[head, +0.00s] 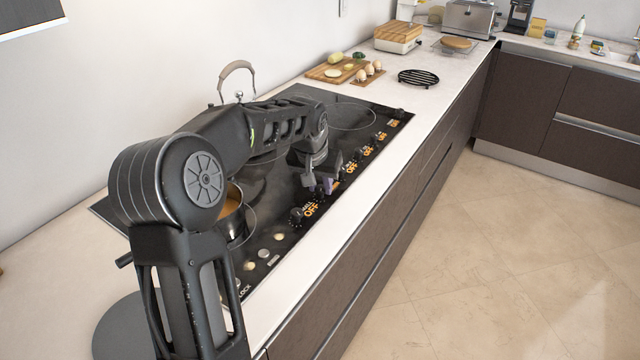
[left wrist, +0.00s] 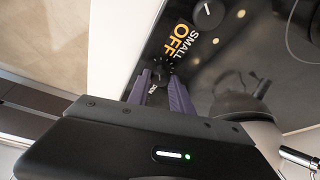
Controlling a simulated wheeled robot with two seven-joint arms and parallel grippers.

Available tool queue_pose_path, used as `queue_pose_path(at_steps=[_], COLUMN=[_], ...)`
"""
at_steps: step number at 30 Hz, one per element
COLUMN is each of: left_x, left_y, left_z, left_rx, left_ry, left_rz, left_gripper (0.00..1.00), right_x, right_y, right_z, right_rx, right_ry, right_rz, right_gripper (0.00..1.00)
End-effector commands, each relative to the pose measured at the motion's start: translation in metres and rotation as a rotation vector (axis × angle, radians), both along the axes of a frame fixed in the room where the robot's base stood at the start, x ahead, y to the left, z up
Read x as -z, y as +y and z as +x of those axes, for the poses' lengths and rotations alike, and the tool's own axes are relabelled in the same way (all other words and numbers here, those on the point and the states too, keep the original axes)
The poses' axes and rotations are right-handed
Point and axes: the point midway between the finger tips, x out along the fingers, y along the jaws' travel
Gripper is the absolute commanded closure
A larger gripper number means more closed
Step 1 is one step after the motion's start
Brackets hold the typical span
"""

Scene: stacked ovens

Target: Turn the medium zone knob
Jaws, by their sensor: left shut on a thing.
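My left gripper (head: 320,185) reaches down to the row of knobs along the front edge of the black cooktop (head: 283,243). In the left wrist view its purple fingers (left wrist: 165,88) are closed around a dark knob (left wrist: 160,71), which they mostly hide. The label beside this knob is largely covered, so I cannot read its zone name or setting. The neighbouring knob (left wrist: 208,13) has the label "SMALL OFF" (left wrist: 181,43); it also shows nearer in the head view (head: 297,215). My right gripper is not in view.
A pot with orange contents (head: 231,207) stands on the cooktop behind my left arm. A kettle handle (head: 238,70) rises at the back. A cutting board (head: 325,71) with food and a black trivet (head: 418,77) lie beyond. The floor at right is clear.

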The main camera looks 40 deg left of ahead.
Motion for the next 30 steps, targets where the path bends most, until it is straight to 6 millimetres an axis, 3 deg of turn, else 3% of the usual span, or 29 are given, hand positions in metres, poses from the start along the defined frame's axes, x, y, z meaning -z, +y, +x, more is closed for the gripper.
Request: queue_pose_path(at_steps=[4,19,30], left_x=[0.0,0.0,0.002], left_y=[0.0,-0.001,-0.003], left_z=[0.0,0.001,0.002], left_rx=[0.0,-0.035,-0.236], left_ry=[0.0,-0.001,-0.002], left_rz=[0.0,0.0,0.001], left_gripper=[1.0,1.0,1.0], right_x=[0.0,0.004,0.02], right_y=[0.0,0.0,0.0], right_z=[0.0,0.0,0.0], right_rx=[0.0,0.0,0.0], right_ry=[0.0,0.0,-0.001], right_rz=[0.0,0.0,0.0], right_gripper=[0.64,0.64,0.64])
